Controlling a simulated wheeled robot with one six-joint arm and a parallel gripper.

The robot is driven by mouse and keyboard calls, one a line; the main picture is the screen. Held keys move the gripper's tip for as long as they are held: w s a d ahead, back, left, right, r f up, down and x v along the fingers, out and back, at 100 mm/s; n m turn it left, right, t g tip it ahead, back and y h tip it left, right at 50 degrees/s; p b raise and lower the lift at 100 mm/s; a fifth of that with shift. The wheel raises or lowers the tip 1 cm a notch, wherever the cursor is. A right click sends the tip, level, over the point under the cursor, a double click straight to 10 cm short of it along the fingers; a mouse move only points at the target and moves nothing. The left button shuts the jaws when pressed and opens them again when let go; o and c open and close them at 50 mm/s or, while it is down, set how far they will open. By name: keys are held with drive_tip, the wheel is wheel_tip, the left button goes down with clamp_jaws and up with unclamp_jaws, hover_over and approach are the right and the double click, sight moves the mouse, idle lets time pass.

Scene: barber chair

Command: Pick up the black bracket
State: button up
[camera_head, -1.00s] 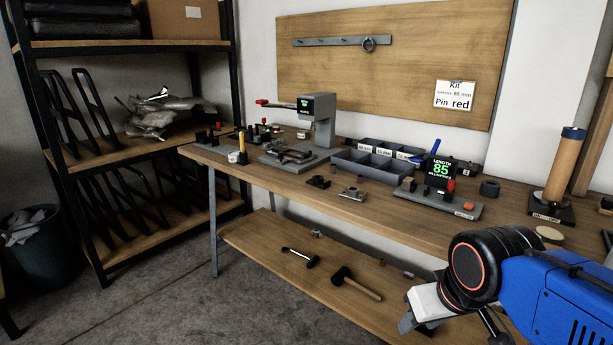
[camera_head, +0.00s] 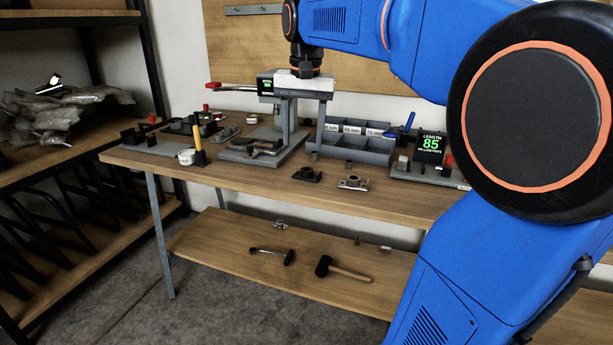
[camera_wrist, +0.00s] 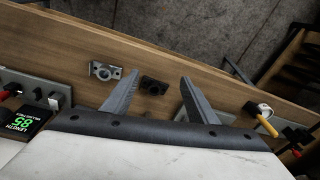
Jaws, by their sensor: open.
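The black bracket (camera_head: 307,174) lies on the workbench, near the front edge, left of a grey metal bracket (camera_head: 353,183). In the wrist view the black bracket (camera_wrist: 153,86) appears between the two fingers, with the grey bracket (camera_wrist: 105,71) to its left. My gripper (camera_head: 303,132) points down above the bench, over and a little behind the black bracket. Its two fingers are apart and empty; they also show in the wrist view (camera_wrist: 160,80). The bracket is below the fingertips and not touched.
A press (camera_head: 262,148) stands left of my gripper. A grey divided bin (camera_head: 352,153) stands behind to the right, beside a display reading 85 (camera_head: 430,148). A yellow-handled tool (camera_head: 199,147) stands left. The lower shelf (camera_head: 225,240) holds a hammer (camera_head: 340,270).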

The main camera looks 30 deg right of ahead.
sight(307, 174)
drive_tip(key=w+d+r+m+g, duration=0.1)
drive_tip(key=w+d+r+m, duration=0.25)
drive_tip(key=w+d, duration=0.4)
drive_tip(key=f, duration=1.1)
drive_tip(key=w+a+f, duration=0.1)
drive_tip(key=f, duration=0.4)
drive_tip(key=shift+f, duration=0.4)
drive_tip(key=c, duration=1.2)
drive_tip(key=shift+c, duration=0.2)
drive_tip(key=shift+r, duration=0.15)
